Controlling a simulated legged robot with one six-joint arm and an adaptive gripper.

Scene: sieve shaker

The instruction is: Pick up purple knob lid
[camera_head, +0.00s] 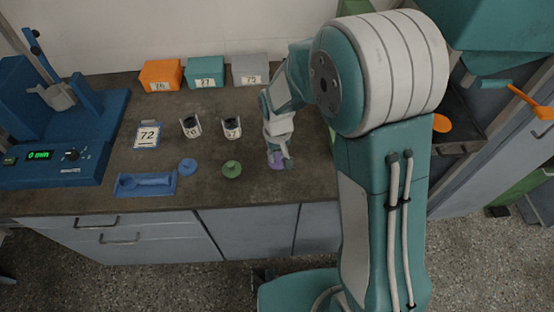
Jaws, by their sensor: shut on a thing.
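The purple knob lid (275,160) is on or just above the dark bench top, partly hidden by my gripper. My gripper (277,153) points down over it and is shut on it. I cannot tell whether the lid touches the bench. A green knob lid (232,169) lies on the bench left of my gripper. A blue knob lid (188,166) lies further left.
Two dark-topped cups (191,127) and (232,127) stand behind the lids. A card marked 72 (147,135), a blue tray (146,185) and a blue shaker machine (55,140) are at left. Orange (160,75), teal (205,72) and grey (250,70) boxes line the wall.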

